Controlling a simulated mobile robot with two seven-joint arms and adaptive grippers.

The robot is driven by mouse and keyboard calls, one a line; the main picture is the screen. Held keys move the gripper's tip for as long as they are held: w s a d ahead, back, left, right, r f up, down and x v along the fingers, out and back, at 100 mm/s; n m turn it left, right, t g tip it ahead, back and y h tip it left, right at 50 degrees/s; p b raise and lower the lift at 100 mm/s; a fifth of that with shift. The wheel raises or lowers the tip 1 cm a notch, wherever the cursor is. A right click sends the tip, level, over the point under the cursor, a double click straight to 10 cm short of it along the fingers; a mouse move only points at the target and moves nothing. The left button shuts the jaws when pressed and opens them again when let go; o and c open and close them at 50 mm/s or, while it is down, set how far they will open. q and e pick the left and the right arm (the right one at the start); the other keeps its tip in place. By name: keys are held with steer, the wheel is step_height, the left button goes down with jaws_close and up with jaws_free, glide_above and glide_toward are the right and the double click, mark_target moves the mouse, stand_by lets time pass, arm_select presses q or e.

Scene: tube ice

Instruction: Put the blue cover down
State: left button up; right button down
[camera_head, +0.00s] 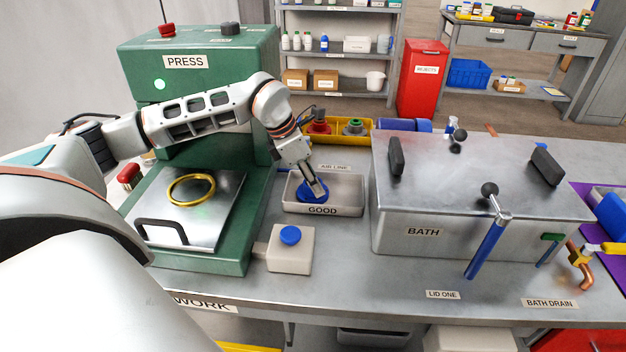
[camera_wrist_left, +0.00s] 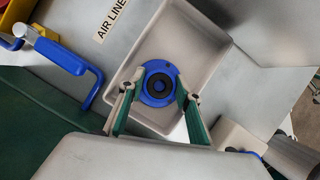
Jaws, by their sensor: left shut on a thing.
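The blue cover (camera_head: 308,196) is a round blue disc over the grey tray marked GOOD (camera_head: 347,209). In the left wrist view the blue cover (camera_wrist_left: 160,69) shows a dark ring in its middle, between the two fingers. My left gripper (camera_head: 318,190) reaches down into the tray and is shut on the cover. The left gripper's green-padded fingers also show in the left wrist view (camera_wrist_left: 159,95). The tray wall hides the cover's lower side, so I cannot tell whether it touches the tray floor. My right gripper is not in view.
The green press (camera_head: 200,62), with a yellow ring (camera_head: 191,189) on its plate, stands left of the tray. The large BATH box (camera_head: 423,205) stands close on the right. A pale block with a blue button (camera_head: 290,235) sits in front. A yellow bin (camera_head: 350,133) is behind.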

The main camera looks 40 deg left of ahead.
mark_target(298, 193)
arm_select(q)
steer(key=o, duration=1.3)
steer(key=shift+r, duration=0.25)
steer(key=p+v, duration=0.1)
steer(key=v, duration=1)
steer(key=shift+r+p, duration=0.3)
steer(key=shift+r, duration=0.05)
steer(key=shift+s, duration=0.15)
